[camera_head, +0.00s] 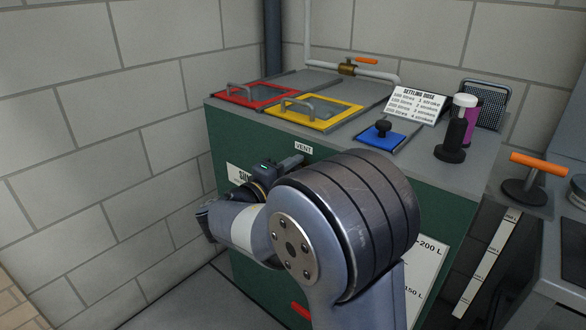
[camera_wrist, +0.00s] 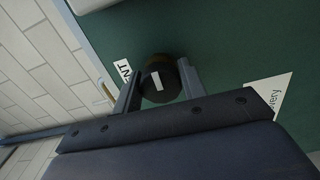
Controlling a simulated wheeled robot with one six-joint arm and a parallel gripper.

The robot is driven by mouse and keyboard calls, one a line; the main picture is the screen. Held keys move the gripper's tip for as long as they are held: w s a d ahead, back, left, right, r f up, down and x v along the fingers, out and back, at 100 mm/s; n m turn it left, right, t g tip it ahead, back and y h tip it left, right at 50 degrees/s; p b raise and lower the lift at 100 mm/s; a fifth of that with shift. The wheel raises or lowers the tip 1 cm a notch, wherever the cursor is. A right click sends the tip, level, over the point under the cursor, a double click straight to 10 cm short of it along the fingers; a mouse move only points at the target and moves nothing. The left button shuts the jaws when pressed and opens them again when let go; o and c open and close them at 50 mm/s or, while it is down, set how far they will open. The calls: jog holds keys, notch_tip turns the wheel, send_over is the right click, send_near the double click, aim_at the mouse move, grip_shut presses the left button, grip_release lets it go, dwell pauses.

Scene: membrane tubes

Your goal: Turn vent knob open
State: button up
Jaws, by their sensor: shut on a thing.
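The vent knob (camera_wrist: 161,82) is a dark round knob with a white mark on its face, on the green front panel (camera_wrist: 225,35) of the cabinet. In the wrist view my gripper (camera_wrist: 158,79) has one finger on each side of the knob and is shut on it. In the head view my gripper (camera_head: 288,164) reaches the panel just below the VENT label (camera_head: 303,147); my arm hides the knob there. Part of the VENT label also shows left of the knob in the wrist view (camera_wrist: 123,70).
The cabinet top holds a red-framed lid (camera_head: 240,97), a yellow-framed lid (camera_head: 300,122), a blue plate with a black knob (camera_head: 382,131), a dosing sign (camera_head: 416,103) and a black pump with a white top (camera_head: 457,128). A block wall (camera_head: 90,110) stands close on the left.

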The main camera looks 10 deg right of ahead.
dwell(0.4)
jog(key=o, duration=0.9)
jog(key=shift+o, duration=0.2)
jog(key=p+v, duration=0.1)
jog(key=v, duration=1)
jog(key=shift+p, duration=0.35)
jog(key=shift+w+d, duration=0.1)
jog(key=b+x, duration=0.1)
jog(key=x, duration=1)
jog(key=shift+b, duration=0.4)
